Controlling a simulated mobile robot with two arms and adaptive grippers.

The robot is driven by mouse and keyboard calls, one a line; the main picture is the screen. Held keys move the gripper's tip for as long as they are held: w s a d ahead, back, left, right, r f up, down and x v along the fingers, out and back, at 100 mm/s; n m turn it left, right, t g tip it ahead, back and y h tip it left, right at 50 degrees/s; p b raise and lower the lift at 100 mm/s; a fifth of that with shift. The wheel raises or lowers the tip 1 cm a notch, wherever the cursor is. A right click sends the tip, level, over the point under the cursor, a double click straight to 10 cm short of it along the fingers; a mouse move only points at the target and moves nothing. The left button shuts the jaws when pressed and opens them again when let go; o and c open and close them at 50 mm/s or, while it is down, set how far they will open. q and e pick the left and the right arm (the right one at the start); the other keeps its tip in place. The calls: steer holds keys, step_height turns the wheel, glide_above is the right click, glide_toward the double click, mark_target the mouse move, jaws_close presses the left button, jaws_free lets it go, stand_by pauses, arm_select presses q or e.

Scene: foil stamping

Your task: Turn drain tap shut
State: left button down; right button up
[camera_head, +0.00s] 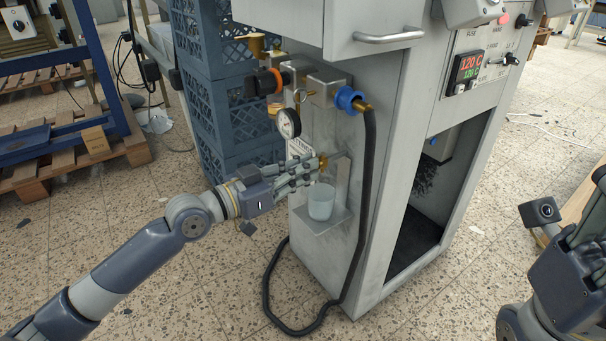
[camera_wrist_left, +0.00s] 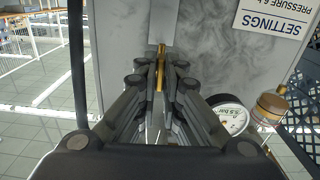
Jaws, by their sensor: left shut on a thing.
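The drain tap (camera_head: 323,160) is a small brass piece low on the side of the grey machine, above a small cup. My left gripper (camera_head: 316,166) reaches it from the left, and its fingers are closed around the tap. In the left wrist view the thin brass tap handle (camera_wrist_left: 160,72) stands between the fingertips of my left gripper (camera_wrist_left: 161,82). The fingers hide part of the tap in the head view. My right gripper (camera_head: 592,225) is at the right edge, away from the tap and partly cut off.
A clear cup (camera_head: 321,203) stands on a small metal shelf (camera_head: 338,219) just under my left gripper. The pressure gauge (camera_head: 287,123) and valves sit above. A black hose (camera_head: 369,200) hangs to the right and loops on the floor. Blue crates (camera_head: 215,110) stand behind.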

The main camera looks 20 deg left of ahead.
arm_select(q)
steer(key=shift+f+m, duration=0.1)
steer(key=shift+m, duration=0.2)
steer(key=c, duration=1.7)
jaws_free()
steer(key=shift+v, duration=6)
steer(key=shift+a, duration=0.1)
